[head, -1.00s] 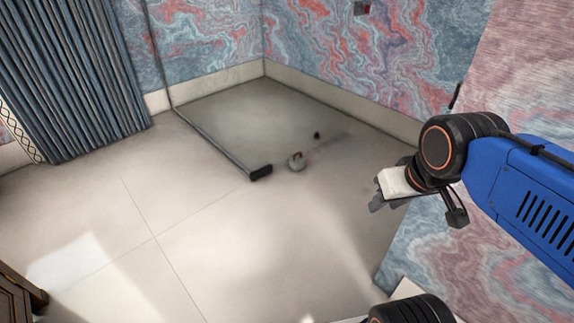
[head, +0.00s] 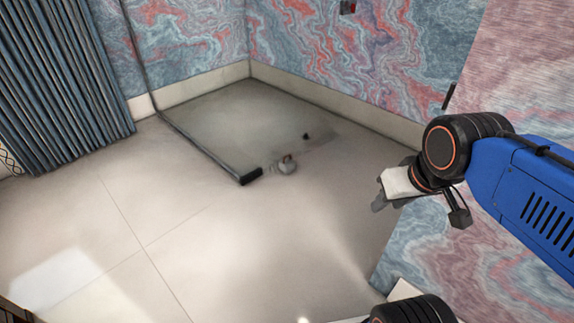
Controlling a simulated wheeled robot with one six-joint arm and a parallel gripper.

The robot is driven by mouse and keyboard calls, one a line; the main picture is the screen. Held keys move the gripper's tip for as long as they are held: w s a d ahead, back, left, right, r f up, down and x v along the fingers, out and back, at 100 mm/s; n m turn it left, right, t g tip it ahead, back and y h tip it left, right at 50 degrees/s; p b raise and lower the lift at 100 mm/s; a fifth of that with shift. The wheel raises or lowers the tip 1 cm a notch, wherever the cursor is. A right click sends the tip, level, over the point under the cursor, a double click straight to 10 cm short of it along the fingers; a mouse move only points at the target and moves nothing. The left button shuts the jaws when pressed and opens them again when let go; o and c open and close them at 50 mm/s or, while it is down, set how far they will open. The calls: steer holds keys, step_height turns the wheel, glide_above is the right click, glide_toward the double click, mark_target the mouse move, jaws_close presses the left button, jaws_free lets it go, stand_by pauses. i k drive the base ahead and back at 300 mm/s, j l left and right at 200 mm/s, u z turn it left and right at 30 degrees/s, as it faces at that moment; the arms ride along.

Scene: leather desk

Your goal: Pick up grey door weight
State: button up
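The grey door weight (head: 287,166) is a small rounded grey object with a reddish part on top. It sits on the floor in the middle of the head view, just right of the black foot of a thin frame. My gripper (head: 381,190) is at the right, well apart from the weight and nearer to me. It points left, and its fingers are small and dark, so I cannot tell whether they are open or shut. Nothing shows held in it.
A glass panel with a dark frame (head: 200,146) and black end foot (head: 250,175) stands left of the weight. A small dark knob (head: 306,136) shows behind it. Blue curtain (head: 62,90) hangs left. Marbled walls close the back and right. The tiled floor (head: 190,240) in front is clear.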

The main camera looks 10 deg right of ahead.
mark_target(287, 164)
steer(key=i+j+z, duration=0.1)
steer(key=i+j, duration=0.55)
steer(key=i+j+z, duration=0.15)
steer(key=i+j, duration=0.45)
steer(key=j, duration=0.15)
steer(key=i+j+z, duration=0.15)
steer(key=i+j, duration=0.15)
steer(key=i+j+z, duration=0.1)
steer(key=i+j, duration=0.15)
steer(key=j, duration=0.2)
steer(key=i+j, duration=0.25)
steer(key=j, duration=0.2)
steer(key=i+j+z, duration=0.15)
steer(key=j, duration=0.25)
steer(key=i, duration=0.1)
